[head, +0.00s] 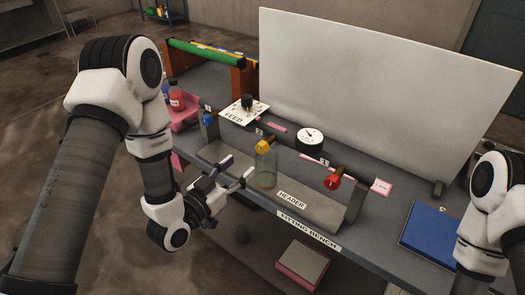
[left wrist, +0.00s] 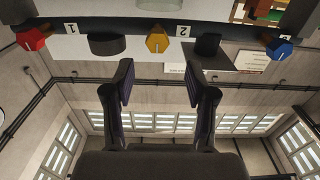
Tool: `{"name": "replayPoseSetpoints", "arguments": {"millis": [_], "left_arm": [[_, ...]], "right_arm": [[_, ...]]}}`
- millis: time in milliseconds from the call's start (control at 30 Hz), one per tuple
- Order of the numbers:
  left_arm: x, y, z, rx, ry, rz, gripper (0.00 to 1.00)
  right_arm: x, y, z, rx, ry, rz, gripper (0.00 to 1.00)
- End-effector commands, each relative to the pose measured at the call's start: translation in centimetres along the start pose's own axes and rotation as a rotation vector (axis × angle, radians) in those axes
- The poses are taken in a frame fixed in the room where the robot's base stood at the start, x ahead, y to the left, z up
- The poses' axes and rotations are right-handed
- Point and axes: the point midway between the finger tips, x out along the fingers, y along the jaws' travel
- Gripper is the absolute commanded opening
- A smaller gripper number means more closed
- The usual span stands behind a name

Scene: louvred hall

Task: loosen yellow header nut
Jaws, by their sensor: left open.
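The yellow header nut (head: 263,146) sits in the middle of the header (head: 320,212), above a clear glass jar (head: 266,172). In the left wrist view the yellow nut (left wrist: 157,43) shows as a hexagon, beyond and roughly between the fingertips. My left gripper (head: 236,171) is open and empty, in front of the header beside the jar; both fingers show in the left wrist view (left wrist: 160,82). It is apart from the nut. A blue nut (head: 208,119) is at the left end and a red nut (head: 333,183) toward the right. My right gripper is out of frame.
A round gauge (head: 309,139) and a FEED plate with a black knob (head: 244,110) stand behind the header. A large white panel (head: 380,85) rises behind the bench. A blue folder (head: 432,238) lies at right, a pink tray with bottles (head: 180,112) at left.

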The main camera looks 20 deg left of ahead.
Motion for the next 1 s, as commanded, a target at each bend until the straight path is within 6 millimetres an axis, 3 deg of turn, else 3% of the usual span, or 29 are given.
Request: {"name": "replayPoseSetpoints", "arguments": {"millis": [600,1000], "left_arm": [[7.8,0.1,0.1,0.001,-0.002,0.001,0.56],[9.5,0.1,0.1,0.001,-0.002,0.001,0.56]], "right_arm": [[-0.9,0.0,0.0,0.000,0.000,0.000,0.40],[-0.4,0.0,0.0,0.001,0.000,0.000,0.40]]}}
